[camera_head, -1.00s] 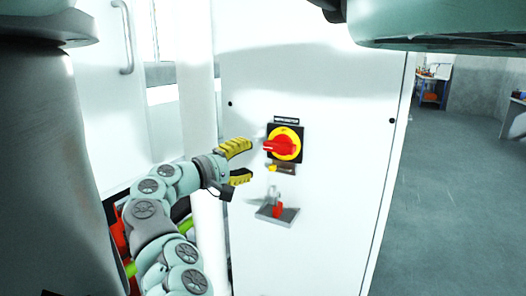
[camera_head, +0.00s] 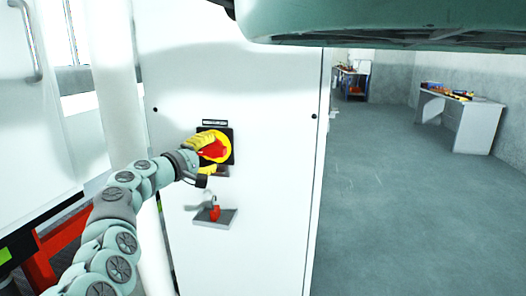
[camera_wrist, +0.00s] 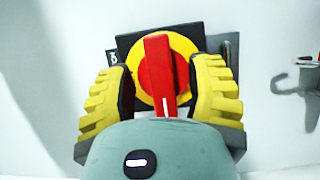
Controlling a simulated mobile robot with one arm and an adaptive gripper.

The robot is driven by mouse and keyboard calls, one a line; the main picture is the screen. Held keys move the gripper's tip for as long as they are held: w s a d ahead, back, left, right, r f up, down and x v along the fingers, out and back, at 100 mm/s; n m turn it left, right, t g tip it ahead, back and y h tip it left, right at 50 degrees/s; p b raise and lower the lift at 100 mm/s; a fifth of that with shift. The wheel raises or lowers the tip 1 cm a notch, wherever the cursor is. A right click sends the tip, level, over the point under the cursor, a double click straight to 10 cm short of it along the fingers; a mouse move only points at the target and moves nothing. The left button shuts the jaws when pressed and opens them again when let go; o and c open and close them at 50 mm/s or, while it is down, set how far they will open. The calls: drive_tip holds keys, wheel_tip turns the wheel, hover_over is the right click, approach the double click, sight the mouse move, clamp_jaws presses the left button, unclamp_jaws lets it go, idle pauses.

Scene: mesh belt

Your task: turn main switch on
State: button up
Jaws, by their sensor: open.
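The main switch is a red handle (camera_wrist: 158,70) on a yellow round plate (camera_wrist: 183,50) with a black square backing, on the front of a white cabinet. In the wrist view my gripper (camera_wrist: 160,88) is open, with one yellow ribbed finger on each side of the red handle. Both fingers look apart from the handle. In the head view my gripper (camera_head: 206,157) is at the switch (camera_head: 227,147) and covers its left part. Whether the fingers touch the yellow plate I cannot tell.
Below the switch a small grey shelf (camera_head: 229,218) with a red padlock (camera_head: 214,213) sticks out from the cabinet (camera_head: 270,90). A hook-like metal part (camera_wrist: 300,78) shows at right in the wrist view. Open floor (camera_head: 410,200) and a desk (camera_head: 470,125) lie to the right.

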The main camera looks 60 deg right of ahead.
drive_tip(key=shift+d, duration=0.45)
drive_tip(key=shift+c, duration=0.2)
drive_tip(key=shift+a+f, duration=0.1)
clamp_jaws()
